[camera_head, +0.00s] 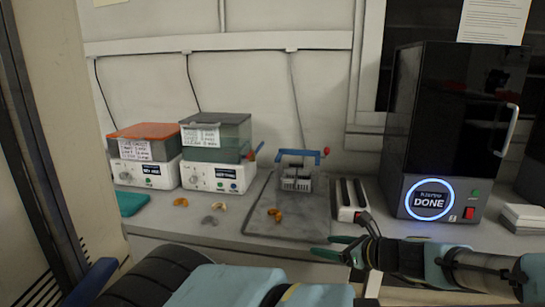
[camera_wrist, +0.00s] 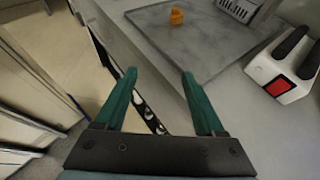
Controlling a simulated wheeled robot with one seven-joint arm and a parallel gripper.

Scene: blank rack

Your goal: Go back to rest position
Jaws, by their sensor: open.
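My gripper (camera_head: 335,247) is at the front edge of the counter, low and to the right of centre in the head view, with its green fingers pointing left. In the wrist view my gripper (camera_wrist: 157,80) has its two green fingers spread apart with nothing between them. Past the fingers are the counter's front edge and the floor. My arm reaches in from the right side of the head view.
A black machine reading DONE (camera_head: 455,130) stands right. Two lidded units (camera_head: 145,155) (camera_head: 216,150) stand left.

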